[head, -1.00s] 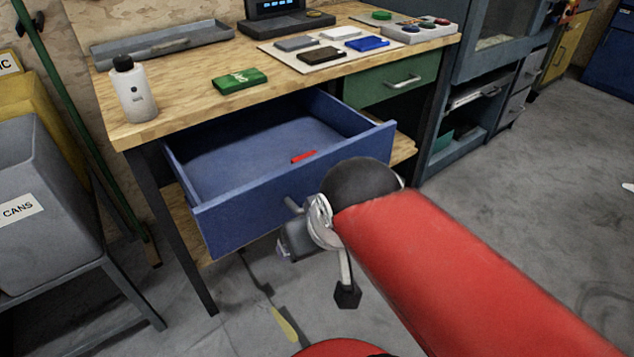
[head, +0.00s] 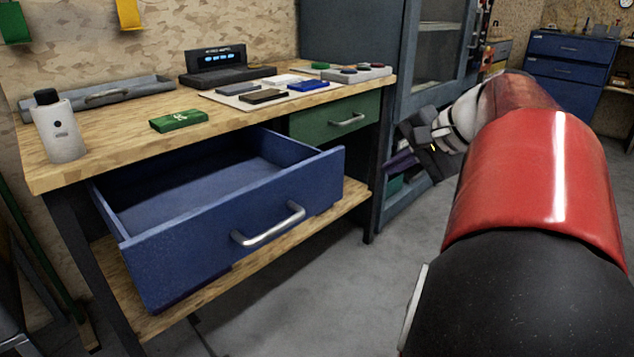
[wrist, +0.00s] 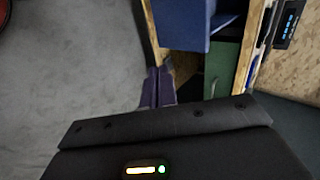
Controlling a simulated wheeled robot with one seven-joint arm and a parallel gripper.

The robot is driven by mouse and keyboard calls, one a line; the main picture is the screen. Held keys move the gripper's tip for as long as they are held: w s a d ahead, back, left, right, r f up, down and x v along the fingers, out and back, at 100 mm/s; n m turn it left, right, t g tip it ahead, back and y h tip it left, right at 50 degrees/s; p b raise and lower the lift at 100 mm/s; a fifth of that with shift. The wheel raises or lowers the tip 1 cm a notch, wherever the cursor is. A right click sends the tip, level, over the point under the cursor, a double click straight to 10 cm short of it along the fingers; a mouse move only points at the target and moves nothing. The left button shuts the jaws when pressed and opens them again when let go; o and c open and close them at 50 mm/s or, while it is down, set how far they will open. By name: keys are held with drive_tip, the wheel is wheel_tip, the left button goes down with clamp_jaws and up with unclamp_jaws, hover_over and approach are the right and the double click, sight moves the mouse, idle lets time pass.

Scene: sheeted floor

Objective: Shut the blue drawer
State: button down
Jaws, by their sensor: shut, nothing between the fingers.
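The blue drawer (head: 190,255) is pulled well out from under the wooden workbench in the head view. Its front has a silver bar handle (head: 268,226), and the visible part of its inside looks empty. My gripper (head: 397,164) is right of the drawer, apart from it, near the bench's right end. Its purple fingers are together and hold nothing. In the wrist view my gripper (wrist: 158,86) points toward the bench, and part of the blue drawer (wrist: 185,22) shows at the top.
A green drawer (head: 338,118) is shut beside the blue one. The bench top (head: 120,132) holds a white bottle (head: 59,128), a green box (head: 179,120), a grey tray and several small items. A grey cabinet (head: 350,40) stands right of the bench. Floor before the bench looks clear.

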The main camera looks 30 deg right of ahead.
sight(274, 138)
drive_tip(key=x, duration=0.3)
drive_tip(key=w+r+b+x, duration=0.1)
drive_tip(key=x, duration=0.3)
drive_tip(key=d+x, duration=0.1)
drive_tip(key=x, duration=0.3)
drive_tip(key=shift+w+r, duration=0.1)
drive_tip(key=shift+w, duration=0.3)
drive_tip(key=shift+w+a, duration=0.3)
drive_tip(key=shift+w, duration=0.35)
drive_tip(key=shift+w+a+r, duration=0.1)
drive_tip(key=shift+w+a, duration=0.1)
drive_tip(key=shift+w, duration=0.2)
drive_tip(key=w+a+p, duration=0.2)
drive_tip(key=w+p, duration=0.1)
drive_tip(key=w, duration=0.4)
drive_tip(key=w+a+p, duration=0.3)
drive_tip(key=w, duration=0.5)
drive_tip(key=w+a+p, duration=0.3)
drive_tip(key=w, duration=0.4)
drive_tip(key=shift+w+p, duration=0.15)
drive_tip(key=shift+p, duration=0.2)
drive_tip(key=shift+w, duration=0.25)
drive_tip(key=shift+a+r, duration=0.1)
drive_tip(key=shift+r, duration=0.05)
